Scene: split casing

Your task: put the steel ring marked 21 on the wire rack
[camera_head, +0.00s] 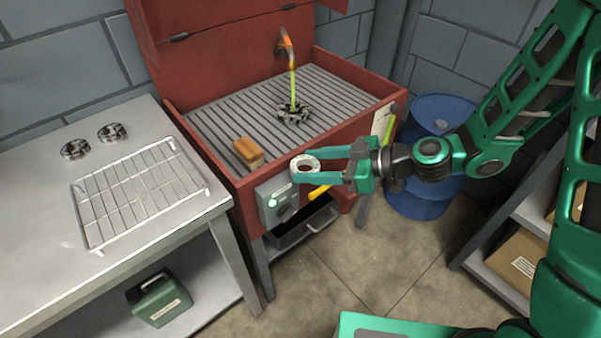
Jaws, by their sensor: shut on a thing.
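My gripper (318,170) is shut on a pale steel ring (304,163). It holds the ring in the air in front of the red parts washer's front edge. Any number on the ring is too small to read. The wire rack (143,194) lies on the steel table at the left, and it is empty. The ring and gripper are to the right of the rack and apart from it. Two more steel rings, one (75,149) and another (112,132), lie on the table behind the rack.
The red washer (226,172) has a slatted grate with a brush (248,152), a dark toothed part (292,113) and a green-yellow spout (292,85). A control box (280,203) is on its front. A blue drum (432,200) stands behind my arm. The table around the rack is mostly clear.

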